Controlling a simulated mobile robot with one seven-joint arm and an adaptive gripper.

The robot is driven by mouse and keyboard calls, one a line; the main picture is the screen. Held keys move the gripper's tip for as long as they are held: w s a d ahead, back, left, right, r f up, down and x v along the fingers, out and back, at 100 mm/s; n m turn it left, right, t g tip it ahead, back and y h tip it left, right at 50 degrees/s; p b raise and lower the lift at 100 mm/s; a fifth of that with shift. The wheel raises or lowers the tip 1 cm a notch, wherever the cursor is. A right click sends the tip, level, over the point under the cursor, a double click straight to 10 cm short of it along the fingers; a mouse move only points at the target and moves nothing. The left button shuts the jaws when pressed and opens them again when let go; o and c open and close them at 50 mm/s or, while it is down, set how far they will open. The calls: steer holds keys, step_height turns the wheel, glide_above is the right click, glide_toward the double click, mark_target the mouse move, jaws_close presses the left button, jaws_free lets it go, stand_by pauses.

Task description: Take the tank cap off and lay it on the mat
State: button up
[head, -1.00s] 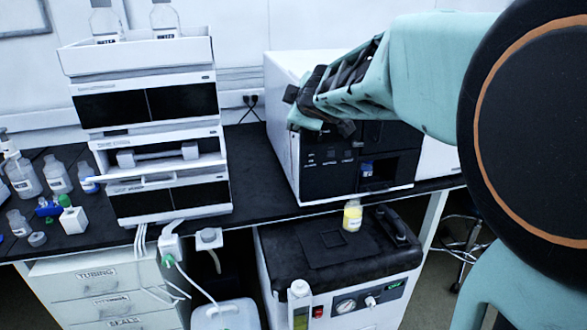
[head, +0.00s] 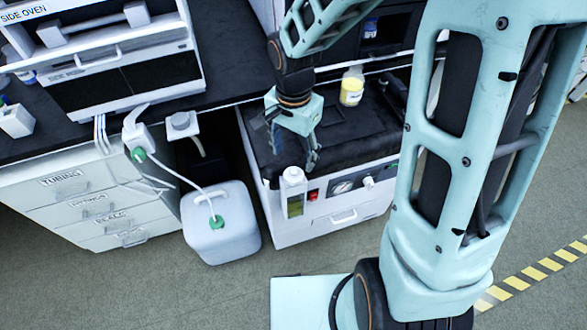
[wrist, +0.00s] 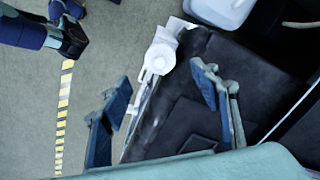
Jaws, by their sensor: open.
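A narrow white tank (head: 295,205) stands upright at the front left corner of the black-topped unit. Its white round cap (head: 293,175) is on top; in the wrist view the cap (wrist: 158,58) shows between my fingers. My gripper (head: 294,155) is open and empty, pointing down just above the cap. In the wrist view my gripper (wrist: 160,78) has one finger on each side of the cap, with clear gaps. The flat black mat (wrist: 188,128) lies on the unit's top; in the head view my arm hides part of it.
A bottle of yellow liquid (head: 352,86) stands at the back of the unit's top. A white jug (head: 220,238) with a green cap and tubing stands on the floor left of the unit. The bench edge (head: 225,103) and instruments are behind.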

mark_target(294, 171)
step_height(294, 171, down, 7)
steer(key=shift+f+b, duration=0.2)
steer(key=shift+b, duration=0.5)
steer(key=shift+c, duration=0.5)
steer(key=c, duration=0.9)
